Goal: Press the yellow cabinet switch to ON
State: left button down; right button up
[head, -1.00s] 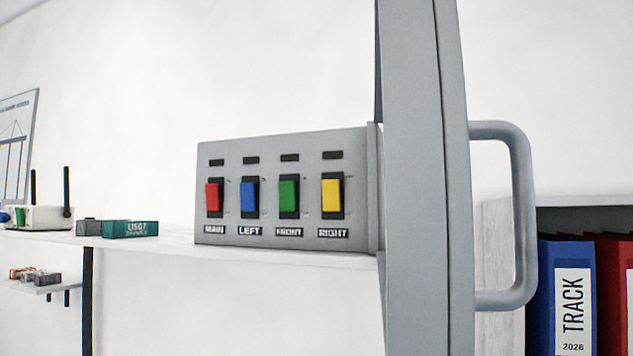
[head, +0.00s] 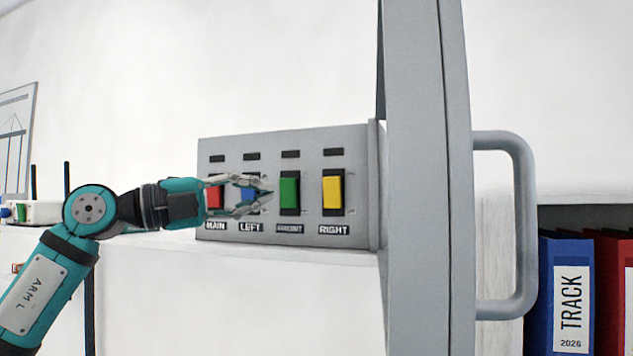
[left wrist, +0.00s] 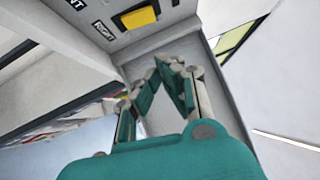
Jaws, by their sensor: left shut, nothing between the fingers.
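The yellow switch (head: 332,193) is the rightmost of the rockers on the grey switch panel (head: 310,149), above the label "RIGHT". Its ON or OFF position cannot be read clearly. My left gripper (head: 271,191) is shut and empty. In the head view it comes in from the left, in front of the red switch (head: 215,196) and blue switch (head: 247,194), its tips by the green switch (head: 289,193). In the left wrist view the yellow switch (left wrist: 138,17) is at the top, beyond the closed fingertips (left wrist: 168,62), apart from them. My right gripper is not in view.
A grey door edge (head: 428,180) with a large handle (head: 520,225) stands just right of the panel. Blue and red binders (head: 567,300) stand at the far right. A white box with antennas (head: 42,212) is on the shelf at left.

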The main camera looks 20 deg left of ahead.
aim_at(332, 193)
pick_arm(q)
jog(key=shift+s+a+r+y, duration=0.1)
jog(key=shift+a+r+y, duration=0.2)
jog(key=shift+a, duration=0.25)
jog(key=shift+d, duration=0.1)
jog(key=w+d+p, duration=0.2)
jog(key=w, duration=0.1)
jog(key=w+d+r+p, duration=0.1)
jog(key=w+d+p, duration=0.2)
jog(key=w, duration=0.1)
jog(key=w+d+p, duration=0.2)
jog(key=w, duration=0.1)
jog(key=shift+w+d+r+p, duration=0.25)
jog(key=shift+d+r+p, duration=0.1)
jog(key=shift+p, duration=0.05)
